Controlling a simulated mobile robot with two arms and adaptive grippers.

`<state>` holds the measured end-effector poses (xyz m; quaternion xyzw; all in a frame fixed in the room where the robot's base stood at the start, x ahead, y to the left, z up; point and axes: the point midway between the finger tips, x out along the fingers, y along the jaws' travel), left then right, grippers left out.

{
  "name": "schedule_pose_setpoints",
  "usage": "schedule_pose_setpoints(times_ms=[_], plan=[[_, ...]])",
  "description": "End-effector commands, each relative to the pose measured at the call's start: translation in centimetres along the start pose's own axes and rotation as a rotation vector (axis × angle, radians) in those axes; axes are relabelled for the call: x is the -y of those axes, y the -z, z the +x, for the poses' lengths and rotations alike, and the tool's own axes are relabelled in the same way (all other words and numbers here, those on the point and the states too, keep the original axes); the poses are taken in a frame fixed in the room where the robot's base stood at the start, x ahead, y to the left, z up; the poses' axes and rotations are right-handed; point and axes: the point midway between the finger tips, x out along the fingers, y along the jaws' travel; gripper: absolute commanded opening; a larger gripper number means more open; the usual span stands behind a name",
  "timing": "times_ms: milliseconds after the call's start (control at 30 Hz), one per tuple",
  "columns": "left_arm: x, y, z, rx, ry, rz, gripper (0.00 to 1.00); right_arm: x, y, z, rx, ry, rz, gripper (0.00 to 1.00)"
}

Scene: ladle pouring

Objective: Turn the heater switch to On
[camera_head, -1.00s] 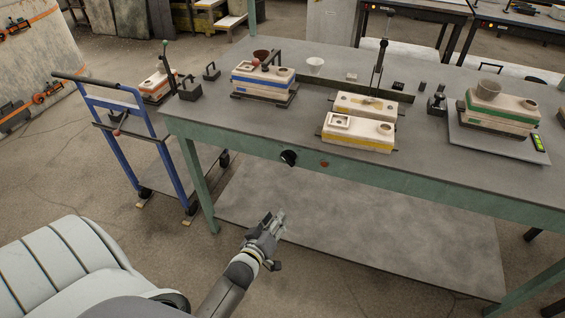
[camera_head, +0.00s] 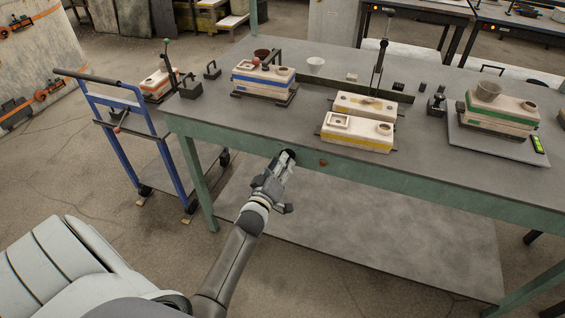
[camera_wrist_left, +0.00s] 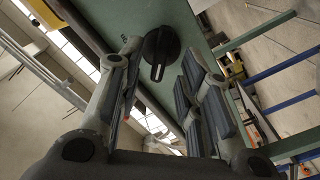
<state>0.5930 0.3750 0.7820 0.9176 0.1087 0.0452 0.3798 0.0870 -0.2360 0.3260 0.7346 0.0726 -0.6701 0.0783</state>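The heater switch is a black round knob (camera_wrist_left: 160,50) with a pale pointer line, on the green front edge of the workbench. In the head view the knob (camera_head: 289,154) shows just past my left gripper's tips. My left gripper (camera_head: 280,165) has reached up to the bench edge. In the left wrist view its two fingers (camera_wrist_left: 155,85) are spread apart, with the knob ahead between their tips and nothing held. Whether a finger touches the knob I cannot tell. A small mark beside the knob is too small to read. My right gripper is not in view.
A small red button (camera_head: 323,163) sits on the bench edge right of the knob. Boxes with blue (camera_head: 263,82), yellow (camera_head: 357,132) and green (camera_head: 500,112) stripes stand on the bench (camera_head: 420,165). A blue trolley (camera_head: 110,90) stands left. The floor before the bench is clear.

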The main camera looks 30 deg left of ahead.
Motion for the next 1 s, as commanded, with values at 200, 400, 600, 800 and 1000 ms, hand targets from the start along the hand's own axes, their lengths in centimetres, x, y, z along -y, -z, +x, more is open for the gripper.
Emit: schedule_pose_setpoints(times_ms=[200, 400, 600, 800, 1000], plan=[[0.04, -0.02, 1.38, 0.0, 0.001, -0.001, 0.33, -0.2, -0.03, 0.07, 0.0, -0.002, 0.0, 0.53], [0.01, -0.01, 1.52, 0.0, 0.001, -0.001, 0.33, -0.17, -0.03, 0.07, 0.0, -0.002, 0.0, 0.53], [0.02, -0.02, 1.49, 0.0, 0.001, -0.001, 0.19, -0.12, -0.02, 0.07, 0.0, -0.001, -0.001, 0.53], [0.02, -0.03, 1.48, 0.001, 0.001, -0.001, 0.0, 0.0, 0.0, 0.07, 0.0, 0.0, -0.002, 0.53], [0.02, -0.03, 1.47, 0.001, 0.001, 0.005, 0.0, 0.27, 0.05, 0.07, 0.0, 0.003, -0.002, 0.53]])
